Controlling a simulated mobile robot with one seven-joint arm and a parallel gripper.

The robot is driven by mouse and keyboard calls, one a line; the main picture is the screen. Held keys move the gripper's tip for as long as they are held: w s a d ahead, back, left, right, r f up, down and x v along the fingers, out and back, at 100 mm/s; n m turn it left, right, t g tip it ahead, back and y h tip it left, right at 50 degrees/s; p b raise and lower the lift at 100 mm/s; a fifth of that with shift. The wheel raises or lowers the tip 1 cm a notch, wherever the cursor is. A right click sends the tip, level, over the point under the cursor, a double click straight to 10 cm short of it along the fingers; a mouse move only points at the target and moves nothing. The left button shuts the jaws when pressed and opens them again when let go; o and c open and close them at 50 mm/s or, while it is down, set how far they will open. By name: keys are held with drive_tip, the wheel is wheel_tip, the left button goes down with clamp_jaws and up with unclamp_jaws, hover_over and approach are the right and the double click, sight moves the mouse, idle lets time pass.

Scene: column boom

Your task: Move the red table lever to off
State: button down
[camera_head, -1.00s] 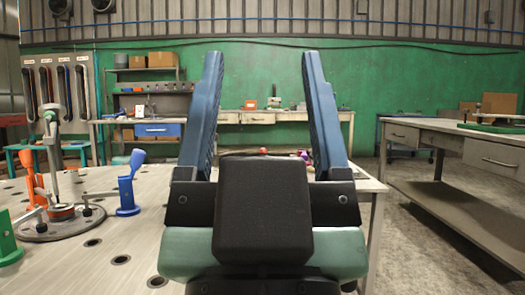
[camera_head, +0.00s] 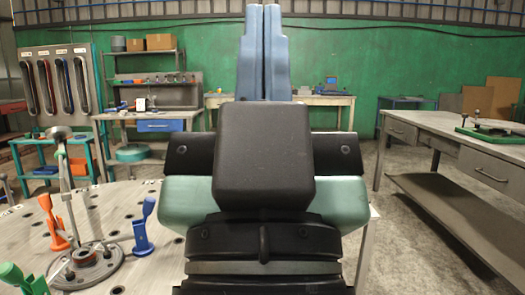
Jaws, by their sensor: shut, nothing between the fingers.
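An orange-red lever (camera_head: 52,218) stands at the left on the round-holed metal table (camera_head: 120,215), its handle upright and tilted a little left. It is the reddest lever I see on the table; I cannot read its setting. Close to its right stands a grey post (camera_head: 66,185) on a round base with a reddish collar. A blue lever (camera_head: 143,228) is further right and a green lever (camera_head: 22,280) is at the front left, partly cut off.
A wall panel (camera_head: 60,90) with several slotted handles stands at the back left. A workbench (camera_head: 450,135) with drawers stands at the right, and another bench (camera_head: 310,101) lies along the green wall. Open floor (camera_head: 400,240) lies between the table and right bench.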

wheel_tip(320, 180, up, 32)
drive_tip(key=p, duration=3)
drive_tip(key=shift+r, duration=0.25)
drive_tip(key=shift+f, duration=0.1)
drive_tip(key=shift+w, duration=0.1)
